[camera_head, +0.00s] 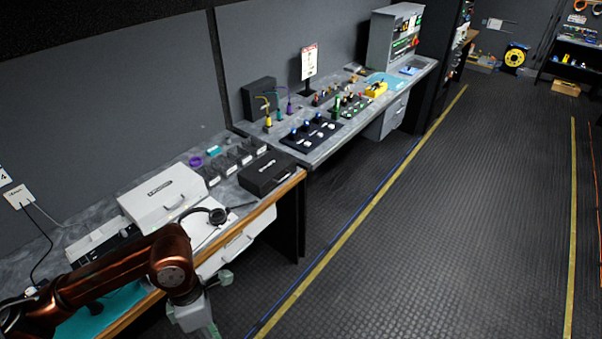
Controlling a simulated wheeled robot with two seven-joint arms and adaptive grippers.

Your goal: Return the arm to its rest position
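My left arm (120,265), copper-coloured, comes in from the lower left over the front of the near workbench. It bends down at its dark round joint. My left gripper (218,304) is grey with pale green fingertips, and hangs beyond the bench's wooden front edge, over the floor. Its fingertips look spread apart, with nothing seen between them. Its lower part is close to the bottom of the picture. My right arm and gripper are not in view.
The near bench (298,176) holds a white case (160,192), a black case (266,173) and a headset (217,215). A teal mat (105,315) lies partly behind my arm. A farther bench (330,150) carries tools and parts. The dark floor (450,220) on the right is clear.

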